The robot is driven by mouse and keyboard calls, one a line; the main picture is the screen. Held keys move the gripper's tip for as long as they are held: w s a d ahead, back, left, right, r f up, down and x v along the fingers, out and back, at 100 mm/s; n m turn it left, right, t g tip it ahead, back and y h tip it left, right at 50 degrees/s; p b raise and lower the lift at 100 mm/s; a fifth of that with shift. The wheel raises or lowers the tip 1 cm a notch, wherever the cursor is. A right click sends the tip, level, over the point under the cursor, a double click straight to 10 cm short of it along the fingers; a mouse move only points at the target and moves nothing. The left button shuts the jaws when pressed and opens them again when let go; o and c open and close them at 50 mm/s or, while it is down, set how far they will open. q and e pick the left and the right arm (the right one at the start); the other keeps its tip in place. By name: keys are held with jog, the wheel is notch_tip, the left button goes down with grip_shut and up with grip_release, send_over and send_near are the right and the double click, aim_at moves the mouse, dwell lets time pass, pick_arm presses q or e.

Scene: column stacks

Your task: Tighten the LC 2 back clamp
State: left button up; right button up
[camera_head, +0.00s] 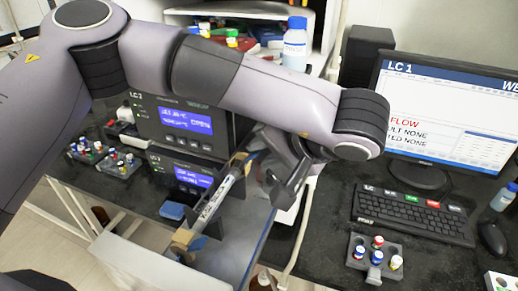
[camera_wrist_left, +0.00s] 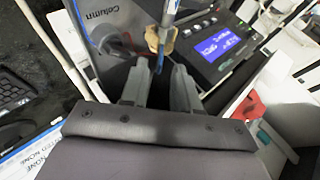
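A pale column (camera_head: 215,200) lies slantwise in the head view, beside an open panel (camera_head: 235,245). A tan clamp (camera_head: 240,157) shows at its upper, back end, and another tan clamp (camera_head: 182,240) at its lower end. My left gripper (camera_head: 284,187) is just right of the back clamp. In the left wrist view, the left fingers (camera_wrist_left: 158,88) are apart, with a thin blue tube between them in the picture. A tan clamp (camera_wrist_left: 160,40) around the column end (camera_wrist_left: 170,12) shows just beyond the fingertips; I see no contact. My right gripper is not in view.
Two stacked units with blue displays (camera_head: 187,122) stand left of the column. A monitor (camera_head: 440,110) marked LC 1, a keyboard (camera_head: 415,213) and a vial rack (camera_head: 375,258) are on the right bench. Bottles and vials crowd the shelf behind my left arm.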

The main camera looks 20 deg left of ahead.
aim_at(245, 161)
pick_arm(q)
jog(key=shift+x, duration=1.2)
jog(key=shift+c, duration=0.3)
grip_shut()
